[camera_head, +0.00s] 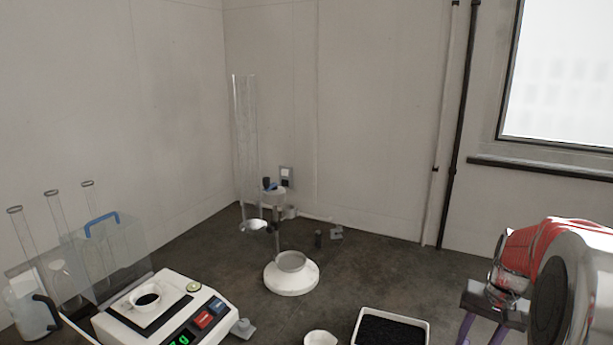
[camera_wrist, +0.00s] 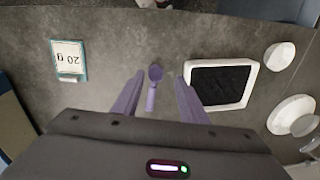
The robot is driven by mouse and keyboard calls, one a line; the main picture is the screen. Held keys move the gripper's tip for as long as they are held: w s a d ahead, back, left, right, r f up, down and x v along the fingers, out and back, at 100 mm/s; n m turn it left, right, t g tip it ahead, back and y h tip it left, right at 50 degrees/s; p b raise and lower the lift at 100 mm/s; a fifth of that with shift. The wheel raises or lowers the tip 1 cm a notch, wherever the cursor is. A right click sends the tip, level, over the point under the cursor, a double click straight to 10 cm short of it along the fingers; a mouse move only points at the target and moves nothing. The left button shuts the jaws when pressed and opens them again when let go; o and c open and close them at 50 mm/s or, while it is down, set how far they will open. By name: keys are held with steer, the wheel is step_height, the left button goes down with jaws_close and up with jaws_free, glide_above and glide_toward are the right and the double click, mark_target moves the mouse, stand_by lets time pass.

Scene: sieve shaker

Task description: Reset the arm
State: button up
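My gripper (camera_wrist: 160,76) shows in the wrist view with its two purple fingers apart and nothing clamped between them. A small purple scoop (camera_wrist: 152,88) appears between and beyond the fingers, apparently on the dark worktop. In the head view my gripper (camera_head: 482,335) is at the lower right, on the red and grey arm, pointing down. Its fingertips are cut off by the frame's bottom edge there.
A white tray of black granules (camera_head: 427,328) lies right of the fingers in the wrist view (camera_wrist: 252,92). A "20 g" card (camera_wrist: 69,61) lies left.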

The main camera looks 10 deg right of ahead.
steer(key=s+a+r+n+t, duration=0.1)
steer(key=s+a+r+n, duration=0.1)
steer(key=a, duration=0.7)
steer(key=s+a+r+n+t, duration=0.2)
steer(key=s+a+r, duration=0.3)
steer(key=a, duration=0.5)
steer(key=s+a+r+n+t, duration=0.1)
steer(key=s+a+r+n, duration=0.2)
steer(key=a, duration=0.7)
steer(key=s+n, duration=0.1)
steer(key=s, duration=0.1)
steer(key=shift+s+r+t+h, duration=0.3)
steer(key=shift+s+t, duration=0.05)
steer(key=shift+t, duration=0.05)
steer(key=shift+a, duration=0.15)
